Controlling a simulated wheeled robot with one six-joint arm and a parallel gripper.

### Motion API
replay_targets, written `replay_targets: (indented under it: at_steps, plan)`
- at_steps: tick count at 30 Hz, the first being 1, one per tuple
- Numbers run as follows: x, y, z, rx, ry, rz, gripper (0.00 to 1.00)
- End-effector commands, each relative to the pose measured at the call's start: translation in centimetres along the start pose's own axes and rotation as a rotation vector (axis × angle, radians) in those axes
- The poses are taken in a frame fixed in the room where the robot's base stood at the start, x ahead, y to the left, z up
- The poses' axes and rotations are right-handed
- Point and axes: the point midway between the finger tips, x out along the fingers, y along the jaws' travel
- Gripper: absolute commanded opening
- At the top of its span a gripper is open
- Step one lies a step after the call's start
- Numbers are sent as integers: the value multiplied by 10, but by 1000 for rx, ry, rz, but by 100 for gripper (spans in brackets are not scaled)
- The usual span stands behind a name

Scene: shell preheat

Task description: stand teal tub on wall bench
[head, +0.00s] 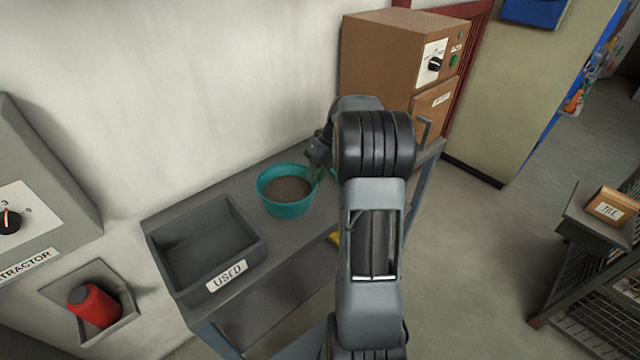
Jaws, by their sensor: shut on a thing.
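The teal tub (284,209) is upright at the grey wall bench (212,188), between a grey bin and a brown cabinet. It holds a grey-brown fill. My gripper (316,177) is at the tub's right rim and is shut on it. My arm hides most of the fingers and part of the bench to the right. I cannot tell whether the tub's base touches the bench top.
A grey bin labelled USED (248,245) stands on the bench left of the tub. A brown cabinet (385,60) with a knob stands at the bench's far end. A TILE box (612,207) sits on a rack at right. Floor between is clear.

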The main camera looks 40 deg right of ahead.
Motion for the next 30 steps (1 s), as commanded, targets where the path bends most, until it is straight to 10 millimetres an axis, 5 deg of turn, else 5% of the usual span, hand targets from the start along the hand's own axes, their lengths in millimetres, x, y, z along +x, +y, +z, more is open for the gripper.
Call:
replay_targets:
  at_steps: [6,30]
  plan:
    - [10,-25,15,1,-2,1,0]
    - [41,-53,26,2,-4,0,0]
